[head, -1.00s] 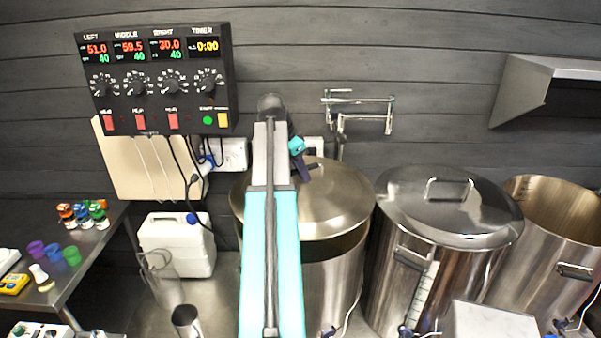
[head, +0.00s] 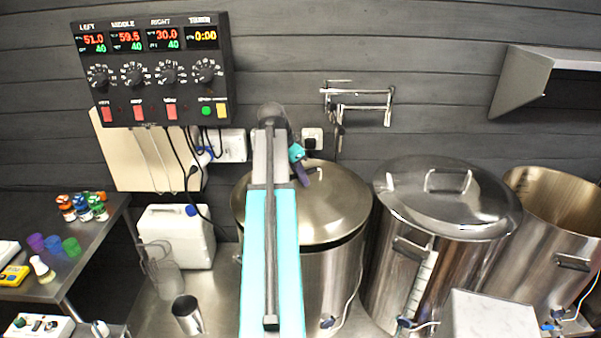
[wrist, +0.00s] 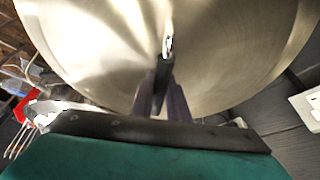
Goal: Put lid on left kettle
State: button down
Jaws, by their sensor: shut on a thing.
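The round steel lid (head: 338,205) lies over the mouth of the left kettle (head: 328,275), close to level.
The middle kettle (head: 410,265) wears its own lid (head: 450,205). The right kettle (head: 550,235) is open. A control box (head: 152,70) hangs on the wall, with cables below. A white jug (head: 178,238) and a steel cup (head: 187,315) stand left of my arm. A wall shelf (head: 555,75) juts out upper right.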

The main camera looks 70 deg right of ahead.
aim_at(301, 186)
jog(key=shift+f+b, duration=0.7)
jog(key=shift+f, duration=0.95)
jog(key=c, duration=1.6)
grip_release()
jog(key=shift+f, duration=0.15)
jog(key=shift+r, duration=0.2)
jog(key=b+v, duration=0.4)
jog(key=v, duration=0.8)
jog(key=shift+b+v, duration=0.4)
jog(key=shift+v, duration=0.45)
